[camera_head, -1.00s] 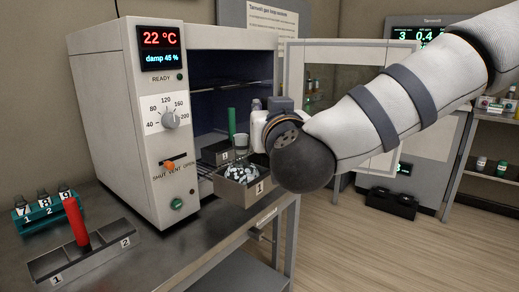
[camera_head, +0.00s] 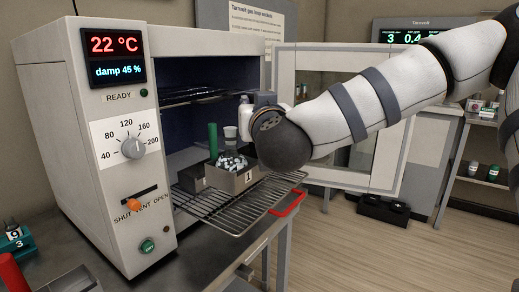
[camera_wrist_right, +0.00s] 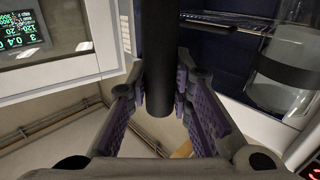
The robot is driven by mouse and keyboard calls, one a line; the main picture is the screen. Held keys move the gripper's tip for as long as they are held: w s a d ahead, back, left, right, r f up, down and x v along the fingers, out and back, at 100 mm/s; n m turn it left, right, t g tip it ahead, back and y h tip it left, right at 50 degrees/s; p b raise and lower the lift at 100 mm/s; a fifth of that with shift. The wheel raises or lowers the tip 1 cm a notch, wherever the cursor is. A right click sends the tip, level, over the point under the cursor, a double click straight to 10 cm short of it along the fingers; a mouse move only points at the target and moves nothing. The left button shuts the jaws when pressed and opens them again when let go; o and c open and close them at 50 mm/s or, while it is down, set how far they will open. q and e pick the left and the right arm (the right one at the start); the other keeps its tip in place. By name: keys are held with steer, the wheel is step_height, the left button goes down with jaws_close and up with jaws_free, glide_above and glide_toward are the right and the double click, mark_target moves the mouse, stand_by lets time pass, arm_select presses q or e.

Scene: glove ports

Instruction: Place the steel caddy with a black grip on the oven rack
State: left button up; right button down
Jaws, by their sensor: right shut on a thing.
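The steel caddy (camera_head: 240,181) has a compartment marked 1, filled with small white and dark pieces. It is upright over the extended oven rack (camera_head: 225,218), inward of the rack's red front handle (camera_head: 289,203). I cannot tell whether its base touches the wires. My right gripper (camera_wrist_right: 160,95) is shut around its black grip (camera_wrist_right: 158,55), seen in the right wrist view. In the head view my right wrist hides the grip. My left gripper is not in view.
A second, darker caddy (camera_head: 191,179) with a green grip (camera_head: 213,141) is at the left, close beside the held caddy. The oven's control panel (camera_head: 128,150) stands left of the rack. The open glass door (camera_head: 385,150) is to the right. The rack's front part is bare.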

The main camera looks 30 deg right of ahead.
steer(key=w+d+f, duration=0.4)
steer(key=w+d+f+b, duration=0.1)
steer(key=w+d+f, duration=0.1)
steer(key=f, duration=0.1)
steer(key=shift+w+d+f, duration=0.15)
steer(key=shift+w+f, duration=0.1)
steer(key=f, duration=0.2)
steer(key=f+b, duration=0.1)
steer(key=shift+w+d+f, duration=0.15)
steer(key=shift+d+f, duration=0.05)
steer(key=shift+f, duration=0.15)
steer(key=shift+r, duration=0.2)
steer(key=shift+f, duration=0.15)
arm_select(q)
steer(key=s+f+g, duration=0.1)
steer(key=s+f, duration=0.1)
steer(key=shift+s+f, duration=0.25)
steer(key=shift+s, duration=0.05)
arm_select(e)
steer(key=c, duration=1.4)
jaws_free()
steer(key=shift+f, duration=0.1)
steer(key=shift+c, duration=0.2)
